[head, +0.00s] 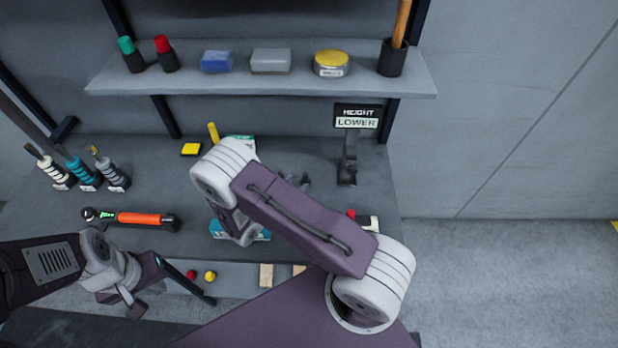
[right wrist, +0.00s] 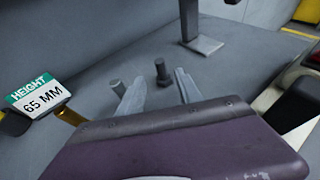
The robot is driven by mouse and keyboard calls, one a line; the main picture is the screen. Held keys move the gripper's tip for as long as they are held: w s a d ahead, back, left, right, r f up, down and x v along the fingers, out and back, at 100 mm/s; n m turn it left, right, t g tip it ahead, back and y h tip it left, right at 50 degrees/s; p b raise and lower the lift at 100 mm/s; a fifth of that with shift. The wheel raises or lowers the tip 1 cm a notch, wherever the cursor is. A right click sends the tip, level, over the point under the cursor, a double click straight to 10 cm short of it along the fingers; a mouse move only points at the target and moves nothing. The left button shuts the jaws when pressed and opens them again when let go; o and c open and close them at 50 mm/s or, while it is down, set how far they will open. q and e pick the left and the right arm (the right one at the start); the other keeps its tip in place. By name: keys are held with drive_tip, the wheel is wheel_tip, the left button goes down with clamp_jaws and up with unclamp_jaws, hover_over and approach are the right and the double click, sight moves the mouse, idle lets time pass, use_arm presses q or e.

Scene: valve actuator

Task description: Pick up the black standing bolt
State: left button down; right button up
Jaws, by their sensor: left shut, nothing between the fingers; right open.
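A black bolt (right wrist: 162,72) stands upright on the grey bench in the right wrist view, just past the gap between my right fingers. My right gripper (right wrist: 160,92) is open, one finger on each side of that gap, with nothing between the tips. A second, greyer bolt (right wrist: 117,87) stands just left of the left finger. In the head view my right forearm hides most of this area; small dark shapes (head: 304,183) show beside it, too unclear to name. My left gripper (head: 212,299) is shut and empty near the bench's front edge.
A "HEIGHT LOWER" sign stand (head: 347,172) is at the back right; a "65 MM" sign (right wrist: 38,95) is left in the wrist view. A shelf (head: 250,88) overhangs the back.

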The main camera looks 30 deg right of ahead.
sight(304, 178)
drive_tip(key=p+x, duration=0.1)
drive_tip(key=x, duration=0.3)
drive_tip(key=shift+d+r, duration=0.1)
drive_tip(key=shift+w+d, duration=0.1)
drive_tip(key=shift+d, duration=0.15)
drive_tip(key=shift+p+x, duration=0.9)
drive_tip(key=shift+x, duration=1.5)
drive_tip(key=shift+d+f, duration=0.1)
drive_tip(key=shift+f, duration=0.15)
drive_tip(key=c, duration=0.3)
clamp_jaws()
